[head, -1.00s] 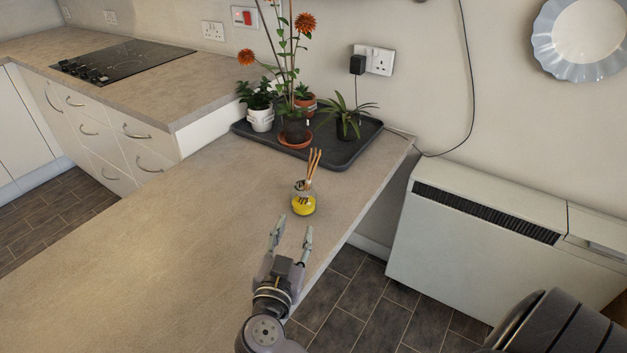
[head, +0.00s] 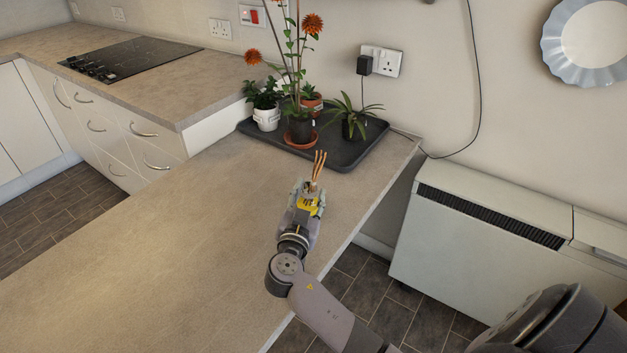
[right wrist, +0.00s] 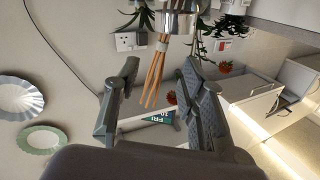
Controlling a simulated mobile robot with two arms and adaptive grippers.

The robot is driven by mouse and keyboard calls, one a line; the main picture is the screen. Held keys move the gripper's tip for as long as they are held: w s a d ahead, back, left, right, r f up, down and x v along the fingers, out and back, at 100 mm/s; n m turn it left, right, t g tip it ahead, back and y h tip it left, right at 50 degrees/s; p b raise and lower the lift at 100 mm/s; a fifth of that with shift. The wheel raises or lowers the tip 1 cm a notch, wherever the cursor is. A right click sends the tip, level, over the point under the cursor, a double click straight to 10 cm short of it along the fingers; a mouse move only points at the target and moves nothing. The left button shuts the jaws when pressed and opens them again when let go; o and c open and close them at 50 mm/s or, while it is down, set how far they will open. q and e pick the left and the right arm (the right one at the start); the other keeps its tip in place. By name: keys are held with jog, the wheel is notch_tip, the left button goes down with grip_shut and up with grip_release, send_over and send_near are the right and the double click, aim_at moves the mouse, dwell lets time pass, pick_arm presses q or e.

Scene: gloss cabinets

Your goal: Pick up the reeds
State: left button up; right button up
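The reeds (head: 318,167) are several thin brown sticks standing, slightly tilted, in a small glass diffuser bottle with a yellow lower part (head: 308,204) on the worktop. My right gripper (head: 307,190) is at the bottle, with its fingers on either side and partly hiding it. In the right wrist view the reeds (right wrist: 154,76) and the silvery bottle neck (right wrist: 176,22) appear upside down, in line with the gap between the spread fingers (right wrist: 160,72). The fingers are open; I see no clear contact. My left gripper is not in view.
Behind the bottle, a dark tray (head: 350,155) holds several potted plants, including tall orange flowers (head: 312,24). The worktop's right edge (head: 369,211) is close to the bottle. A white heater (head: 480,235) stands beyond it. The worktop to the left (head: 190,235) is clear.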

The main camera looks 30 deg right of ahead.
aim_at(314, 180)
jog(key=p+x, duration=0.1)
jog(key=x, duration=0.4)
jog(key=shift+w+d, duration=0.15)
jog(key=shift+c, duration=0.4)
grip_shut()
